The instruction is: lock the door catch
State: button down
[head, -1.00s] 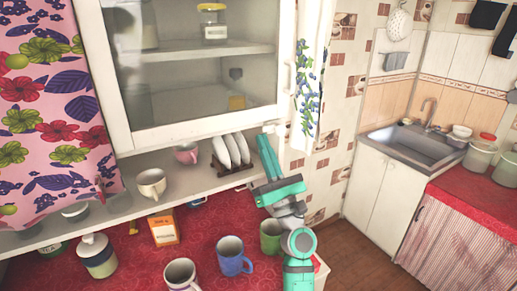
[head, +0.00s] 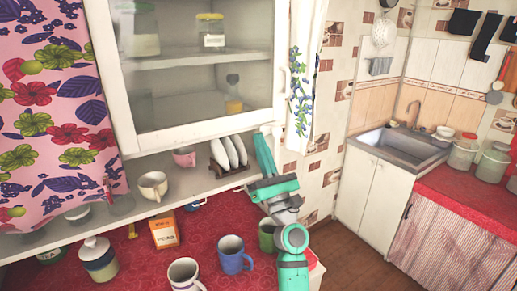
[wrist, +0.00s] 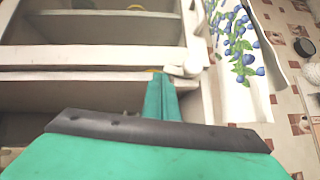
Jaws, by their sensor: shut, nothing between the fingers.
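The glass-fronted cabinet door (head: 130,88) is closed in its white frame in the head view. At its lower right corner is a small white piece that looks like the door catch (wrist: 186,66), seen in the wrist view. Its setting is too small to read. My gripper (wrist: 163,86) is shut and empty, its green fingers pointing up at the door's bottom edge, just below and left of the catch. Whether it touches the catch is hard to tell. In the head view my gripper (head: 261,140) stands in front of the lower right corner and largely hides the catch.
A plate rack with white plates (head: 229,152), a pink cup (head: 184,157) and a cream cup (head: 153,186) stand on the open shelf left of my arm. Mugs, including a blue one (head: 233,255), crowd the red counter below. A blueberry-print towel (wrist: 235,45) hangs to the right.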

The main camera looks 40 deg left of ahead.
jog(key=shift+r, duration=0.65)
jog(key=shift+s+a+r, duration=0.2)
jog(key=shift+s+a, duration=0.15)
jog(key=shift+w+d+r, duration=0.15)
jog(key=shift+d, duration=0.3)
jog(key=shift+t, duration=0.3)
jog(key=shift+a, duration=0.2)
